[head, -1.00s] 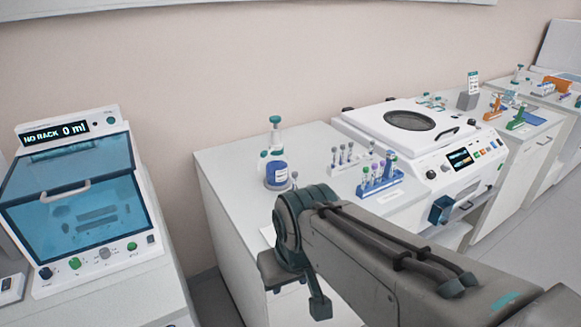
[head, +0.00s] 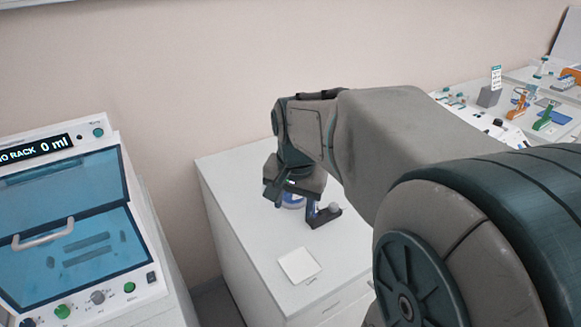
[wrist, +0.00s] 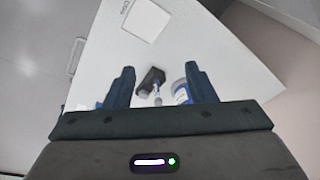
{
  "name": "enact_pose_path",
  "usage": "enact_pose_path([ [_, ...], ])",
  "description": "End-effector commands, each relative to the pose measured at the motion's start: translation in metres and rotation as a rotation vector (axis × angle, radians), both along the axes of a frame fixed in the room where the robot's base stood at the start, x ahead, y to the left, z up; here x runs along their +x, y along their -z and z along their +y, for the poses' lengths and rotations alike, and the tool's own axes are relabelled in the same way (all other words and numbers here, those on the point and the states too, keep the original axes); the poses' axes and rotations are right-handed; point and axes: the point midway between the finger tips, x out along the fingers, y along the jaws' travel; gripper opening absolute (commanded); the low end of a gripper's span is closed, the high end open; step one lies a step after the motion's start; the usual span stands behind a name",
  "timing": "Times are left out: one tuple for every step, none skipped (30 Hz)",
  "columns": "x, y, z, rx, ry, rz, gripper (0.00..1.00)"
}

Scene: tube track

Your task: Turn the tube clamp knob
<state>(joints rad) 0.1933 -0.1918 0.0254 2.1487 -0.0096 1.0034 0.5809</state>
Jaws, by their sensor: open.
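A small dark clamp (head: 323,216) stands on the white bench top, with a round grey knob (head: 334,208) at its right end. In the wrist view the clamp (wrist: 151,78) lies between and beyond my fingertips, with a pale, blue-marked tube-like part (wrist: 157,94) beside it; fine detail is too small to tell. My gripper (wrist: 160,74) is open and empty, fingers apart, pointing down toward the bench. In the head view my gripper's body hides part of the clamp area. I cannot tell whether a finger touches the clamp.
A blue-labelled bottle (wrist: 181,92) stands close by the right finger; it is mostly hidden in the head view (head: 292,202). A flat white square (head: 299,265) lies at the bench front. A blue-lidded machine (head: 75,230) stands left.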

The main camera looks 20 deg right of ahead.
Motion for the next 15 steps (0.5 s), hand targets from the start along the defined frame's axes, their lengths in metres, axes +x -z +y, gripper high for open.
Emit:
enact_pose_path([
  [0.014, -0.001, -0.012, 0.013, 0.09, 0.014, 0.5],
  [0.021, -0.001, -0.018, 0.022, 0.145, 0.019, 0.5],
  [0.031, -0.001, -0.027, 0.031, 0.217, 0.026, 0.5],
  [0.038, -0.001, -0.034, 0.04, 0.273, 0.03, 0.5],
  [0.045, -0.001, -0.041, 0.047, 0.326, 0.036, 0.5],
  [0.054, 0.0, -0.051, 0.056, 0.4, 0.042, 0.5],
  [0.061, 0.001, -0.058, 0.063, 0.453, 0.047, 0.5],
  [0.067, 0.002, -0.066, 0.07, 0.509, 0.052, 0.5],
  [0.075, 0.004, -0.076, 0.079, 0.581, 0.059, 0.5],
  [0.081, 0.006, -0.084, 0.086, 0.636, 0.064, 0.5],
  [0.087, 0.008, -0.092, 0.092, 0.69, 0.069, 0.5],
  [0.095, 0.011, -0.103, 0.1, 0.763, 0.074, 0.5],
  [0.1, 0.014, -0.111, 0.106, 0.817, 0.08, 0.5],
  [0.105, 0.016, -0.12, 0.112, 0.871, 0.084, 0.5],
  [0.111, 0.02, -0.13, 0.119, 0.939, 0.089, 0.5],
])
